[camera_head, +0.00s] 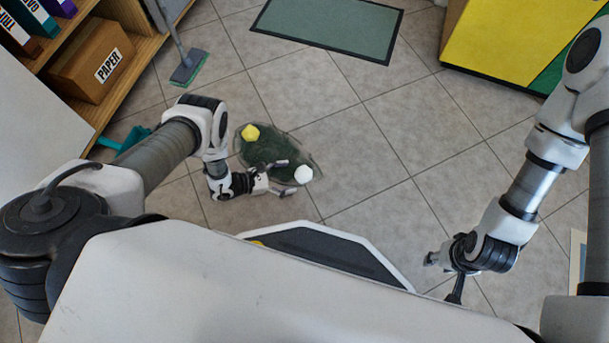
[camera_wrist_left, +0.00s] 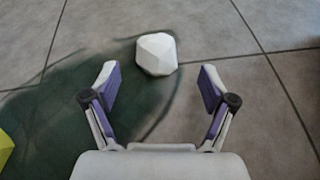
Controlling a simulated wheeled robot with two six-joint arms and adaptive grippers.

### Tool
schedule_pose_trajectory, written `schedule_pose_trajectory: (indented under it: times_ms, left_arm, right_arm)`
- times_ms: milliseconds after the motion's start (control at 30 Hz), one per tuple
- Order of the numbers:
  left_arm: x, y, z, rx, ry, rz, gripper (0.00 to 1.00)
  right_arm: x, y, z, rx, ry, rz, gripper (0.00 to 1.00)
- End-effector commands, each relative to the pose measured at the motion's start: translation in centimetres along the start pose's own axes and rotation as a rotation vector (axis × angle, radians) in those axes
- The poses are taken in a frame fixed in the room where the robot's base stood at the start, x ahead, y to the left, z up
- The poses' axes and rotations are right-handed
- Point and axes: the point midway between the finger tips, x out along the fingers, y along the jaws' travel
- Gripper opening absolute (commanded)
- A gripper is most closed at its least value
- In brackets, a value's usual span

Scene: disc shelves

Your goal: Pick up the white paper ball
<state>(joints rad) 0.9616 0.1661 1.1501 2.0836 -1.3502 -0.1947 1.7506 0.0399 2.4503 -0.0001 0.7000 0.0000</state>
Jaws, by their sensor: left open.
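The white paper ball (camera_head: 303,174) is a small faceted white lump low at floor level, at the right edge of a dark green patch. My left gripper (camera_head: 281,178) is just left of it in the head view, low over the patch. In the left wrist view the ball (camera_wrist_left: 156,54) is ahead of the open left gripper (camera_wrist_left: 157,82), between the lines of its two fingers and slightly beyond the tips. Nothing is between the fingers. My right gripper (camera_head: 445,262) hangs at the right, far from the ball; its fingers are too small to judge.
A yellow ball (camera_head: 250,133) lies on the far left of the dark green patch (camera_head: 262,152). A shelf with a PAPER box (camera_head: 91,60), a mop (camera_head: 187,68) and a teal dustpan (camera_head: 133,139) are at left. A green mat (camera_head: 330,28) lies beyond. Tiled floor right of the ball is clear.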

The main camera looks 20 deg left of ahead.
Motion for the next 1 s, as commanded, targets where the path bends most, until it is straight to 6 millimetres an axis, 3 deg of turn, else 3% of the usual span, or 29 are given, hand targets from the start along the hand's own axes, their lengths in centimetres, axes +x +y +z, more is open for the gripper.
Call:
schedule_pose_trajectory:
  times_ms: [267, 500, 533, 700, 1000]
  left_arm:
    - [4.7, 0.3, -0.4, 0.0, 0.0, -0.001, 0.84]
    - [5.0, 0.4, 0.0, 0.0, 0.001, 0.0, 0.84]
    - [5.0, 0.4, 0.0, 0.0, 0.001, 0.0, 0.73]
    - [5.0, 0.4, 0.0, 0.0, 0.001, 0.0, 0.43]
    - [5.0, 0.4, 0.0, -0.001, 0.001, 0.0, 0.42]
  right_arm:
    - [3.0, 0.0, 0.0, 0.001, 0.0, 0.0, 0.4]
    - [2.8, 0.0, -0.1, 0.002, 0.002, 0.0, 0.4]
    - [2.8, 0.0, -0.1, 0.002, 0.002, 0.0, 0.4]
    - [2.8, 0.0, -0.1, 0.002, 0.002, 0.0, 0.4]
    - [2.8, 0.0, -0.1, 0.002, 0.001, 0.0, 0.4]
